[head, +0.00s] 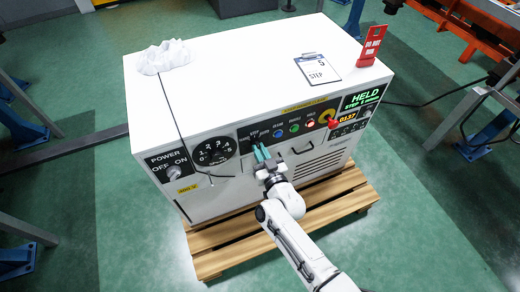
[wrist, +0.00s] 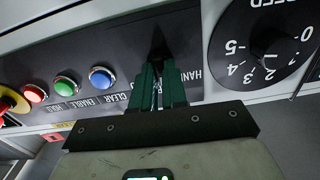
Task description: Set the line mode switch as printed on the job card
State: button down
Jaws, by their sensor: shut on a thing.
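The line mode switch is a black, tapered knob (wrist: 158,44) on the dark panel strip. In the wrist view my gripper (wrist: 160,82) has its green fingers closed around it, and its setting is hard to tell. The label HAND shows upside down beside the fingers; the other mode labels are hidden or too small to read. In the head view my gripper (head: 262,153) is at the front panel, covering much of the switch. The job card (head: 318,70) lies on the white cabinet top and reads STEP, with a 5-like character above.
Blue (wrist: 102,78), green (wrist: 66,86) and red (wrist: 34,93) buttons sit beside the switch. A speed dial (wrist: 264,44) is on its other side. A green display (head: 363,98) reads HELD. A red sign (head: 373,44) and a crumpled white cloth (head: 164,56) are on the cabinet top.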

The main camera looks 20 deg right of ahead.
dwell(0.4)
jog(key=c, duration=1.2)
grip_release()
jog(key=shift+o, duration=0.2)
jog(key=s+p, duration=0.1)
jog(key=s, duration=0.9)
jog(key=shift+s+p, duration=0.4)
